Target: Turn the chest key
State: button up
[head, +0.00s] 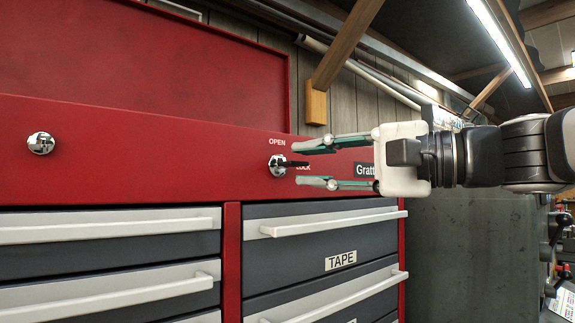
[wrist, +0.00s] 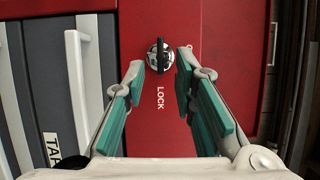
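The red tool chest (head: 150,155) has a round chrome lock (head: 274,167) with a black key (head: 293,164) in it. In the wrist view the key (wrist: 160,48) lies upright in the picture at the lock's middle. The two fingertips of my gripper (wrist: 163,62) stand on either side of the lock, apart from the key.
A second chrome lock (head: 41,143) sits at the left of the red panel. Grey drawers with white handles are below, one labelled TAPE (head: 341,260). The raised red lid (head: 140,60) stands behind. A grey cabinet (head: 465,250) is at the right.

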jog(key=v, duration=0.9)
jog(key=shift+s+d, duration=0.2)
jog(key=shift+d, duration=0.1)
jog(key=s+a+f+n+g+h, duration=0.1)
jog(key=s+a+f+g+h, duration=0.15)
jog(key=f, duration=0.45)
jog(key=s+a+f+n+g+h, duration=0.1)
jog(key=s+f, duration=0.2)
jog(key=f, duration=0.3)
jog(key=s+a+f+n+g+h, duration=0.1)
jog(key=s+f+g+h, duration=0.15)
jog(key=f, duration=0.45)
jog(key=s+d+f+n+g+h, duration=0.2)
jog(key=s+d+f+h, duration=0.3)
jog(key=f, duration=0.3)
jog(key=s+d+f+n+g+h, duration=0.1)
jog(key=s+d+f+h, duration=0.3)
jog(key=s+f, duration=0.35)
notch_tip(320, 180, up, 20)
jog(key=t+p, duration=0.3)
jog(key=p, duration=1.6)
jog(key=shift+w+a+n, duration=0.25)
jog(key=shift+w+n, duration=0.15)
jog(key=shift+w, duration=0.05)
